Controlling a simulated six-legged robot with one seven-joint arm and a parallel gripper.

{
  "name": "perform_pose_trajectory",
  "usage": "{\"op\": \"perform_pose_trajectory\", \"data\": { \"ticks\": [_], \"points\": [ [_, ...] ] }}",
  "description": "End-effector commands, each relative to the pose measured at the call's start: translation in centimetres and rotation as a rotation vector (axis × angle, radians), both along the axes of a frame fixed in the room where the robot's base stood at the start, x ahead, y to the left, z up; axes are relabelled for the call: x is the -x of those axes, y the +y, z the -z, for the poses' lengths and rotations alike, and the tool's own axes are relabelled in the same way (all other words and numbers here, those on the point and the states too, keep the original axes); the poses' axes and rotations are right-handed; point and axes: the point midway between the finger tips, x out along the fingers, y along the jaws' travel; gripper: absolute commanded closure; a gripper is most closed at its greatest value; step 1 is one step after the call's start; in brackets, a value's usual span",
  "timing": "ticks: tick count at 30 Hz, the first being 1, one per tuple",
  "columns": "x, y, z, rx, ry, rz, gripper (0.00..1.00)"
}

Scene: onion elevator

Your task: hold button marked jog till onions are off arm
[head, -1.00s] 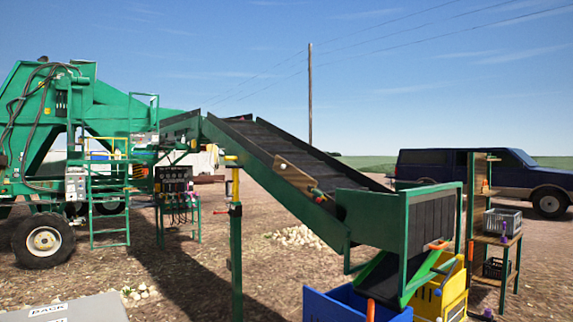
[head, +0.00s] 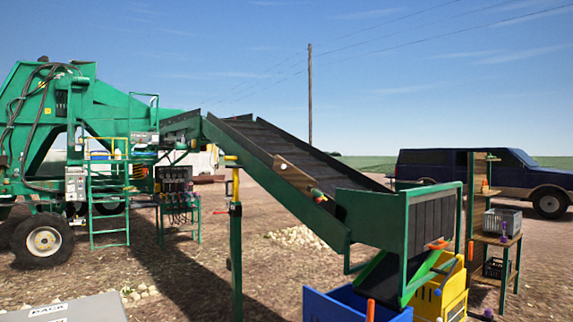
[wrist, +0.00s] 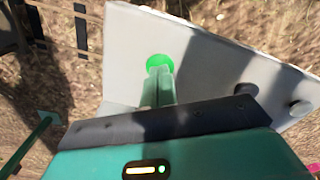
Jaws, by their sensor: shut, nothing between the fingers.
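In the wrist view my gripper (wrist: 158,72) has its green fingers together, with nothing between them. The fingertips are at a bright green round button (wrist: 158,60) on a pale panel and hide its lower part; whether they press it I cannot tell. No label for this button is readable. In the head view the elevator arm (head: 268,158) has a dark belt (head: 290,143) and slopes down from the green machine to the right. My gripper is not seen there.
In the head view, a grey surface marked BACK (head: 65,310) is at lower left. A blue bin (head: 335,308) and a yellow crate (head: 453,292) stand below the lower end.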

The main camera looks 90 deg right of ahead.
Motion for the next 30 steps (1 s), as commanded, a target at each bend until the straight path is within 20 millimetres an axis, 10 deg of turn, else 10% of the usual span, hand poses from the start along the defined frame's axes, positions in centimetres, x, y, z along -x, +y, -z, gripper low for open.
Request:
{"op": "perform_pose_trajectory", "data": {
  "ticks": [19, 30],
  "points": [
    [0.0, 0.0, -6.6, 0.001, -0.001, 0.0, 1.0],
    [0.0, 0.0, -7.0, 0.0, 0.0, 0.0, 1.0]
  ]
}}
